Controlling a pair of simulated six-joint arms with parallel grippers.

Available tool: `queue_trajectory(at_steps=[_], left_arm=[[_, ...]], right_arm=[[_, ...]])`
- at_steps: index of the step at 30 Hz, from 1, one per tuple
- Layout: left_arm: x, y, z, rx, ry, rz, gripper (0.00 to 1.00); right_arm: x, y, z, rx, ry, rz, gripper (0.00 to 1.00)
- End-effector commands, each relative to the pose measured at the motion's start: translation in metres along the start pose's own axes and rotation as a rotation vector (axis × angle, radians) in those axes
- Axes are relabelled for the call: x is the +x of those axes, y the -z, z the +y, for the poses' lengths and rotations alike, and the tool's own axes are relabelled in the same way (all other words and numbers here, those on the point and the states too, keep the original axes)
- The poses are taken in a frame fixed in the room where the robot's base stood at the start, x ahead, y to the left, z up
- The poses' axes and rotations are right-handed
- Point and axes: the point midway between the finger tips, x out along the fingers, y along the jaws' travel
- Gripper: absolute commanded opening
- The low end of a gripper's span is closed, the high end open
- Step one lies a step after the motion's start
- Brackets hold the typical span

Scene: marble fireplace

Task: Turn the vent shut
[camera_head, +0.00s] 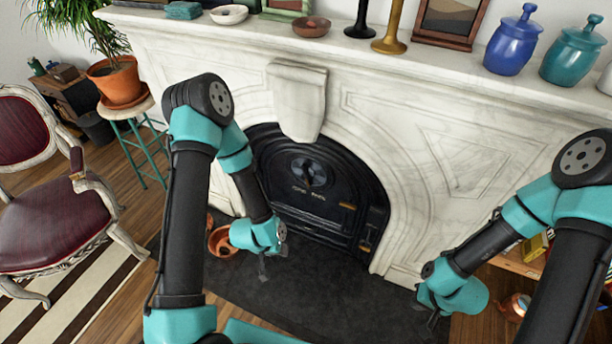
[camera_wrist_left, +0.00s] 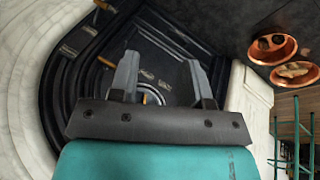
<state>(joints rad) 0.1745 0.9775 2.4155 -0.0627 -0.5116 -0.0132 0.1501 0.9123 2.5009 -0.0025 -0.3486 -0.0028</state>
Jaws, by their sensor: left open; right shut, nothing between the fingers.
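The round dark vent (camera_head: 312,174) sits in the upper middle of the black fireplace cover (camera_head: 345,190), with small pale lettering under it. The lettering is too small to read. My left gripper (camera_head: 272,264) is low in front of the cover's lower left, apart from the vent. In the left wrist view, its two grey fingers (camera_wrist_left: 161,64) are open and empty, with the cover (camera_wrist_left: 170,55) beyond them. My right gripper (camera_head: 433,320) is shut and empty, low in front of the right side of the marble surround.
The marble surround (camera_head: 425,150) frames the cover. Its mantel (camera_head: 400,75) holds jars, candlesticks and bowls. A chair (camera_head: 50,190) and a plant stool are at left, a low shelf at right.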

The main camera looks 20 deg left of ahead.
Motion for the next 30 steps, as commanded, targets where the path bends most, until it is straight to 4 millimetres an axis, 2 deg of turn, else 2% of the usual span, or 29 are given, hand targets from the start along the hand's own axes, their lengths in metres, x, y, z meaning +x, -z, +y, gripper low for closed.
queue_trajectory(at_steps=[1, 6, 12, 15, 18, 21, 25, 30], left_arm=[[0.015, 0.017, -0.003, 0.012, -0.006, 0.065, 0.44], [0.057, 0.086, -0.014, 0.069, -0.039, 0.348, 0.44], [0.090, 0.154, -0.025, 0.127, -0.083, 0.688, 0.44], [0.100, 0.180, -0.030, 0.152, -0.106, 0.857, 0.44], [0.105, 0.200, -0.035, 0.173, -0.129, 1.020, 0.44], [0.106, 0.212, -0.040, 0.186, -0.149, 1.148, 0.44], [0.106, 0.218, -0.042, 0.195, -0.166, 1.240, 0.44], [0.104, 0.220, -0.043, 0.197, -0.168, 1.262, 0.44]], right_arm=[[0.000, 0.000, 0.000, 0.000, 0.000, 0.000, 0.00], [0.000, 0.000, 0.000, 0.000, 0.000, 0.000, 0.00], [0.000, 0.000, 0.000, 0.000, 0.000, 0.000, 0.00], [0.000, 0.000, 0.000, 0.000, 0.000, 0.000, 0.00], [0.000, 0.000, 0.000, 0.000, 0.000, 0.000, 0.00], [0.000, 0.000, 0.000, 0.000, 0.000, 0.000, 0.00], [0.000, 0.000, 0.000, 0.000, 0.000, 0.000, 0.00], [0.000, 0.000, 0.000, 0.000, 0.000, 0.000, 0.00]])
